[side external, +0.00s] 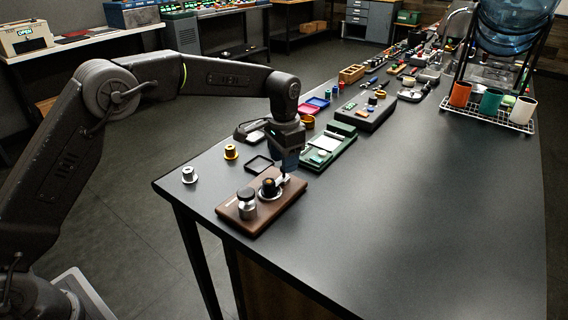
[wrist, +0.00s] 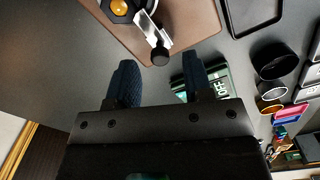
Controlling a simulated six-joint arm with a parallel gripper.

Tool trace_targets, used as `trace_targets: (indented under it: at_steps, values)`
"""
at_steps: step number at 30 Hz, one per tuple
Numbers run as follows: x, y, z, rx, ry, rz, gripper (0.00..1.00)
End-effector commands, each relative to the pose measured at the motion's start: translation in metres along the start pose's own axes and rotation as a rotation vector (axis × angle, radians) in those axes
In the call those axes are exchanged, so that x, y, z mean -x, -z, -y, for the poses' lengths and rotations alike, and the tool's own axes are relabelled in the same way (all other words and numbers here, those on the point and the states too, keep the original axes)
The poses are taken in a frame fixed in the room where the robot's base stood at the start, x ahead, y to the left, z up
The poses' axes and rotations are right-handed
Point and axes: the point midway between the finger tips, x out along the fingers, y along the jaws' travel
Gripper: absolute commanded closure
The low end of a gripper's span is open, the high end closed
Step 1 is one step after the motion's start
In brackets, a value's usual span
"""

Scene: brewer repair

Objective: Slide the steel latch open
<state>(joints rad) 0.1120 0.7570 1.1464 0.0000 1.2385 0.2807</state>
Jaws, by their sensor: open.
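The brown board (side external: 283,205) lies near the table's front left corner and shows in the wrist view (wrist: 203,14). On it the steel latch (wrist: 150,27) is a bright bracket with a black knob (wrist: 160,56) at its end. A dark round fitting with an amber centre (wrist: 118,8) sits beside the latch, cut off by the frame edge. My gripper (wrist: 158,63) is open, its two dark fingers on either side of the knob in the picture. In the side view my gripper (side external: 286,172) points down over the board and partly hides the latch. Contact cannot be told.
A steel cylinder (side external: 247,205) stands on the board's left end. A black tray (side external: 259,164), a silver spool (side external: 189,175) and a yellow-based spool (side external: 231,152) are nearby. A green case (side external: 328,148) lies behind my gripper.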

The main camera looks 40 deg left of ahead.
Motion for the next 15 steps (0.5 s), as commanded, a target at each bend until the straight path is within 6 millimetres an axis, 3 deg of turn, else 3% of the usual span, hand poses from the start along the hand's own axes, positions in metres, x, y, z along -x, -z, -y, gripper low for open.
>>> trace_targets:
  at_steps: [6,15]
  values:
    - [-0.016,0.000,0.000,0.000,0.000,0.000,0.54]
    - [-0.018,0.000,0.000,0.000,0.000,0.000,0.55]
